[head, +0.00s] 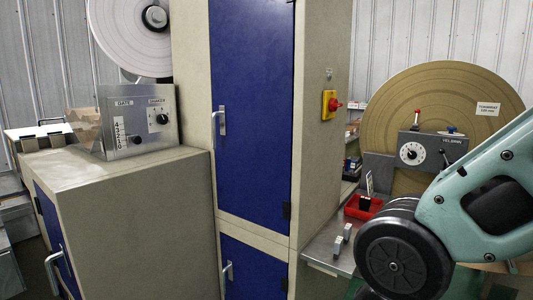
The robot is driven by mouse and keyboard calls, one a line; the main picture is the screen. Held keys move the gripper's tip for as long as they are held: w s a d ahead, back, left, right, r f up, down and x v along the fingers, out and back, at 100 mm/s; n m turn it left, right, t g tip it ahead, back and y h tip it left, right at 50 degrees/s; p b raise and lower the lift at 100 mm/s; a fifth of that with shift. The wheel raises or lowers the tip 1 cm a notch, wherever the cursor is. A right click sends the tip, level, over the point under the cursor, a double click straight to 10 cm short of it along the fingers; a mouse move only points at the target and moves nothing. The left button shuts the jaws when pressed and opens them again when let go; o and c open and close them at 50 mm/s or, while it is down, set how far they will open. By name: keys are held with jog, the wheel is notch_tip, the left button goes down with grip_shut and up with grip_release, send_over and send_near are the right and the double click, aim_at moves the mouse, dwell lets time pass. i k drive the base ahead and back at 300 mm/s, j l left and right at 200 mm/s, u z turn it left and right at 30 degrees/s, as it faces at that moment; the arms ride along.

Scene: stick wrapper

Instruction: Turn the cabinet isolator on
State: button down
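The cabinet isolator (335,104) is a red rotary knob on a yellow plate. It is mounted on the beige right side of the tall cabinet (318,180), at about mid-height in the head view. Small markings show on the cabinet side above it, too small to read. I cannot tell the knob's on or off position from here. My arm shows at the lower right, well apart from the isolator. My gripper is not in view.
The cabinet has blue doors (252,105) with handles. A low cabinet (115,190) stands left with a control box (138,120). At right are a large brown reel (400,100), a grey dial unit (425,150), a red tray (362,207) and a metal bench (325,250).

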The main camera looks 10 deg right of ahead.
aim_at(334, 104)
jog(key=i+l+u, duration=0.1)
jog(key=u, duration=0.35)
jog(key=i+l+u, duration=0.1)
jog(key=l+u, duration=0.2)
jog(key=u, duration=0.2)
jog(key=i+l+u, duration=0.15)
jog(key=l+u, duration=0.15)
jog(key=l, duration=0.7)
jog(key=l+u, duration=0.3)
jog(key=l, duration=0.65)
